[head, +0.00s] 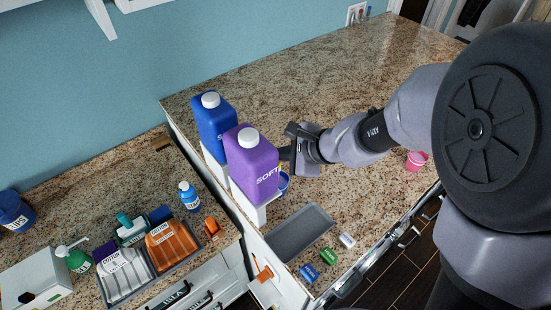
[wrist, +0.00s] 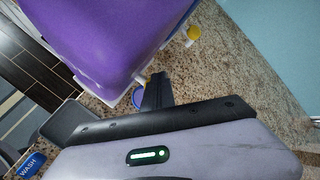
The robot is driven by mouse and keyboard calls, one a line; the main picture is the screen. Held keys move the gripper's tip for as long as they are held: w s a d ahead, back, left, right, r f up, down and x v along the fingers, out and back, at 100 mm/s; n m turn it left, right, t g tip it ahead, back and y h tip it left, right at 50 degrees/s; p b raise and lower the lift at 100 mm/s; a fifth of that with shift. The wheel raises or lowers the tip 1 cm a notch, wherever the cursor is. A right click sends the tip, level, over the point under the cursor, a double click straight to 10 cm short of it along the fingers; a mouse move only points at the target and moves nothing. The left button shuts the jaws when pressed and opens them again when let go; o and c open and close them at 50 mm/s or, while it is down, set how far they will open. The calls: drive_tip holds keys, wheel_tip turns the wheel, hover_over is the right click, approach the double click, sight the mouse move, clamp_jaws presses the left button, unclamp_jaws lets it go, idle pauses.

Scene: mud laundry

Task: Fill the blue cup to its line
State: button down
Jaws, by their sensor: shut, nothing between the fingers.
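The blue cup (head: 284,182) is on the counter at the lower right of the purple SOFT jug (head: 252,165), which hides part of it. In the wrist view a bit of the cup's blue rim (wrist: 138,97) shows beside my gripper's fingers; its line and contents are hidden. My gripper (head: 288,155) is shut and empty, close to the jug's right side. Whether it touches the jug is unclear. Its dark fingers also show in the wrist view (wrist: 158,92).
A blue jug (head: 213,125) stands behind the purple one, and a yellow tap (wrist: 193,33) shows beyond it. A grey tray (head: 300,232), small labelled blocks (head: 328,256) and a pink cup (head: 416,160) are on the counter. The counter's far right is clear.

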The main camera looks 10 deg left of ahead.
drive_tip(key=shift+r+p, duration=0.45)
drive_tip(key=shift+r, duration=0.35)
wheel_tip(320, 180, up, 5)
drive_tip(key=p, duration=0.4)
drive_tip(key=shift+r, duration=0.1)
